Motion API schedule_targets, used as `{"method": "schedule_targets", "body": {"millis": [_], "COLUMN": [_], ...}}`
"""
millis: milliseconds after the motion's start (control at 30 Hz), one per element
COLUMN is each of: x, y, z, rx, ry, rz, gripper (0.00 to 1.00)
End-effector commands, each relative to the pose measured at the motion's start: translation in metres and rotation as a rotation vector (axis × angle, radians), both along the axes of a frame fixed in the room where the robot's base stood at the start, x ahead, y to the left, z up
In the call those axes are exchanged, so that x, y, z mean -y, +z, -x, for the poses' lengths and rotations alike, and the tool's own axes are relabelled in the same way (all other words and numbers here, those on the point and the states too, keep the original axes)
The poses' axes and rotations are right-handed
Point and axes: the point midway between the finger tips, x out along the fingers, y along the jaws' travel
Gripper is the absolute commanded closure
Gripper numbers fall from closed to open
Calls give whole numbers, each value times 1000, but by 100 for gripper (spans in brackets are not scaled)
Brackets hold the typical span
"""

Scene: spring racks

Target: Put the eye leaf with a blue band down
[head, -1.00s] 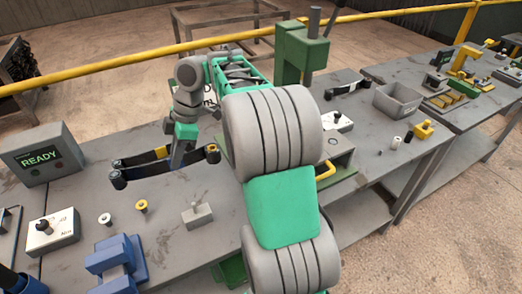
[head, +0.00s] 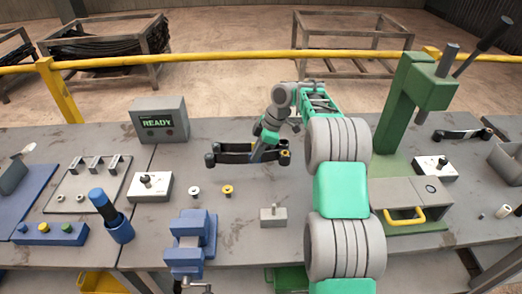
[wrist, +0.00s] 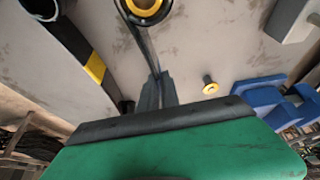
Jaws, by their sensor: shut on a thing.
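My gripper (head: 262,151) is shut on a dark eye leaf (head: 240,158), held level low over the grey bench, left of the green press. An eye of the held leaf with a yellow ring (wrist: 145,9) shows at the top of the wrist view, and the leaf runs from it to my fingers (wrist: 156,90). I cannot make out a blue band on it. A second dark leaf with a yellow band (wrist: 95,69) lies beside it, at the left in the wrist view. In the head view my arm and the held leaf hide most of it.
A yellow bushing (head: 227,190) and a pale bushing (head: 195,191) stand in front of the leaf. A blue vise (head: 193,232) is nearer me. The READY box (head: 159,120) is behind left; the green press (head: 405,110) is right. Bare bench lies between box and leaf.

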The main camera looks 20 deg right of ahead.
Motion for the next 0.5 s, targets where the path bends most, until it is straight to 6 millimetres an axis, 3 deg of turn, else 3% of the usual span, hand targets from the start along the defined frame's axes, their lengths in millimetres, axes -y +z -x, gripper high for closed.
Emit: {"method": "schedule_targets", "body": {"millis": [167, 333, 500], "x": [-2, -2, -1], "y": [-9, -34, -39], "z": [-13, -11, -12], "rx": [7, 4, 8], "ry": [0, 0, 0], "rz": [1, 1, 1], "gripper": [100, 100, 100]}}
